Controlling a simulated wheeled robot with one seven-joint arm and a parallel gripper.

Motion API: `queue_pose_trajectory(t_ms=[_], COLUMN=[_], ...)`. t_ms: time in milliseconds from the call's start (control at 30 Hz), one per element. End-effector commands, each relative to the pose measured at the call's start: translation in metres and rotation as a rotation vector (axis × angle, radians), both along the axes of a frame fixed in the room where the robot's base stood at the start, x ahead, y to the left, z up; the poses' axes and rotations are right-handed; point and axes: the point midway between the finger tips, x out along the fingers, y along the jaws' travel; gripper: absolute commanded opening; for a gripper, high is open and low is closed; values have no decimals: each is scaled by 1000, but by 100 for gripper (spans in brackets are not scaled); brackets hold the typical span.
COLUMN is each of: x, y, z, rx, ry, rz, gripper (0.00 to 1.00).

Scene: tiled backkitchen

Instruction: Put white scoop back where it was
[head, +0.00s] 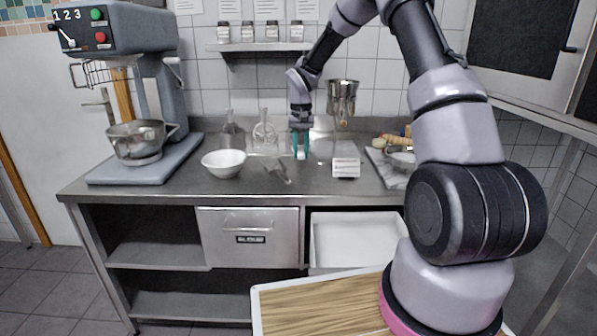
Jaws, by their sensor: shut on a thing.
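My gripper (301,157) points straight down over the back middle of the steel counter, its two teal fingers close together. A pale, see-through scoop-like shape (279,171) lies on the counter just left of the fingertips. I cannot tell whether it joins the held thing.
A white bowl (223,163) and clear glassware (264,133) stand left of my gripper. A small sign (346,168) and a steel funnel-like vessel (342,98) are to its right. A mixer (140,90) fills the left end; a board (388,166) with items lies right. The counter's front is clear.

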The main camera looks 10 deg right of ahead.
Motion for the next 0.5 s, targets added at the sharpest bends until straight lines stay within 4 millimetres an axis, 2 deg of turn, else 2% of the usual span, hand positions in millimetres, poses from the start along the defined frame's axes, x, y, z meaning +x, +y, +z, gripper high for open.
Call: queue_pose_trajectory(t_ms=[200, 500], x=[0, 0], y=[0, 0], z=[-41, -69], rx=[1, 0], ry=[4, 2], rz=[-2, -2], gripper=[0, 0])
